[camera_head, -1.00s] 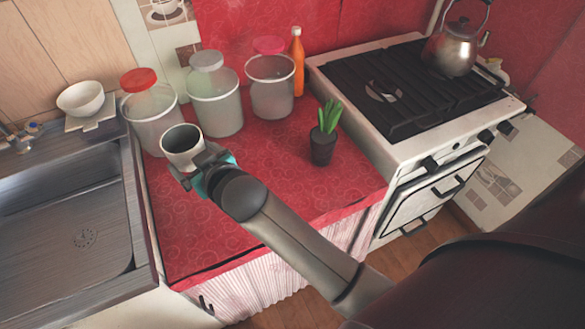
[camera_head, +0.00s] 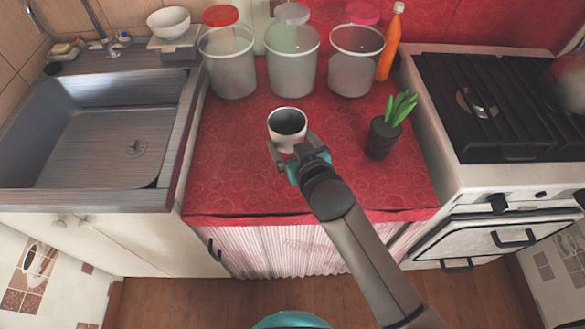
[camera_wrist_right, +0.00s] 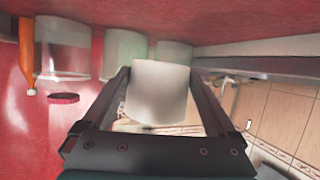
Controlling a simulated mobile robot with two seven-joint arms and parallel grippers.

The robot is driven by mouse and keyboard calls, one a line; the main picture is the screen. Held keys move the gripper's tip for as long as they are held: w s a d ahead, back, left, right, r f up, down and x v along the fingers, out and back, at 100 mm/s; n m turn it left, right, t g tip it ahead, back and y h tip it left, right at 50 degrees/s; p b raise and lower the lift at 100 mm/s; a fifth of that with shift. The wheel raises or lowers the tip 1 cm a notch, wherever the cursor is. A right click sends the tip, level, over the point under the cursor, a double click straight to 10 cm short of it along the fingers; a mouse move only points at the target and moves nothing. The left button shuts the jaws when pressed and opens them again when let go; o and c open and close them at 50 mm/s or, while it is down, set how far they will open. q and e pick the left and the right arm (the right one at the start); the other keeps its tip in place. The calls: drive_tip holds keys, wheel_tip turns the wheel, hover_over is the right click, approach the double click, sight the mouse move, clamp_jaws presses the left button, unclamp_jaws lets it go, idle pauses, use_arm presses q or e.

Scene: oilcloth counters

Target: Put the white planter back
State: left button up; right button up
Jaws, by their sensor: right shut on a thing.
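The white planter (camera_head: 283,142) is a small, empty-looking cup with a dark inside, upright over the red counter (camera_head: 235,165). My right gripper (camera_head: 293,154) is shut on it from the front side. The planter also shows between the two fingers in the right wrist view (camera_wrist_right: 158,92). I cannot tell whether its base touches the cloth, as the gripper hides part of it. My left gripper is not in view.
Several clear containers (camera_head: 292,65) with lids and an orange bottle (camera_head: 389,45) line the back. A dark potted plant (camera_head: 382,138) stands right of the gripper. A sink (camera_head: 105,130) lies left, a stove (camera_head: 490,110) right. The counter's front left is clear.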

wheel_tip(320, 180, down, 9)
drive_tip(key=b, duration=0.3)
drive_tip(key=shift+r, duration=0.15)
drive_tip(key=shift+f, duration=0.2)
drive_tip(key=o, duration=1.1)
drive_tip(key=shift+r, duration=0.1)
drive_tip(key=shift+s+d+r, duration=0.1)
drive_tip(key=shift+s+r, duration=0.05)
drive_tip(key=shift+s, duration=0.1)
drive_tip(key=p+v, duration=0.3)
drive_tip(key=v, duration=0.8)
drive_tip(key=shift+s+r, duration=0.1)
drive_tip(key=shift+s, duration=0.15)
